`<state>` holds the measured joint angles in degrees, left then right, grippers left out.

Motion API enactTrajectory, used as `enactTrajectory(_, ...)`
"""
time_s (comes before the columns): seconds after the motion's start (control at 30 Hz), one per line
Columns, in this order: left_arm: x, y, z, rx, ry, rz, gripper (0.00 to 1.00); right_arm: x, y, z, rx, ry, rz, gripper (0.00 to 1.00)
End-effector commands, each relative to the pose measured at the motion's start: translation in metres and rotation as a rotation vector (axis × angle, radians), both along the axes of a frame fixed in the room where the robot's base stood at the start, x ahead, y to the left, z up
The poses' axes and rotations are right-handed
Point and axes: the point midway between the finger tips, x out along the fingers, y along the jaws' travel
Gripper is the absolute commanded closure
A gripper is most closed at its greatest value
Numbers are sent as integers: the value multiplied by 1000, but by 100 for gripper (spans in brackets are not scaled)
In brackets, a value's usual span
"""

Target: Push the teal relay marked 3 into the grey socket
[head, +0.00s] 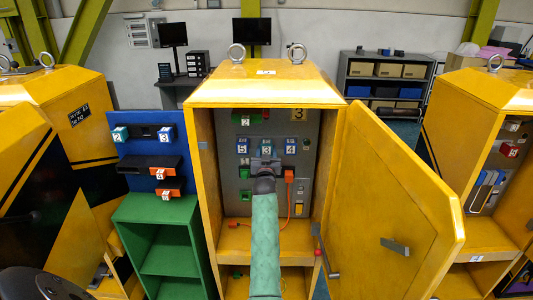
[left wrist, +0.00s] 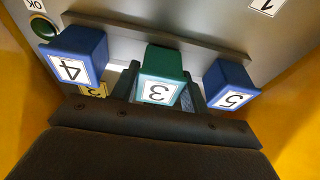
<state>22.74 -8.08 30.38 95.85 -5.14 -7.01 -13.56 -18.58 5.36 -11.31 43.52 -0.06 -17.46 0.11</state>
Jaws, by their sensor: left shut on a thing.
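The teal relay marked 3 (head: 266,148) is in the middle of a row on the grey panel inside the open yellow cabinet. In the left wrist view the relay (left wrist: 161,77) shows upside down, between two blue relays. My left gripper (head: 265,161) reaches in from the front and is shut on this relay, a dark finger on each side. The grey socket behind it is mostly hidden by the relay and gripper, so I cannot tell how deep the relay sits. My right gripper is not in view.
Blue relays marked 5 (head: 242,146) and 4 (head: 290,146) stand close on either side. An orange plug (head: 289,176) with a cable is below right. The yellow door (head: 385,200) stands open at the right. A blue board (head: 150,155) holds other relays at the left.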

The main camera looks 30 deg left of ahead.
Motion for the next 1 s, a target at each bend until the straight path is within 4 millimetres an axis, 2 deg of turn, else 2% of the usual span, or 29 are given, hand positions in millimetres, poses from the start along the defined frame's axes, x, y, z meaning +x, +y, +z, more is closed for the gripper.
enactTrajectory(1.0,8,5,-1,1,-2,1,79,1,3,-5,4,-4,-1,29)
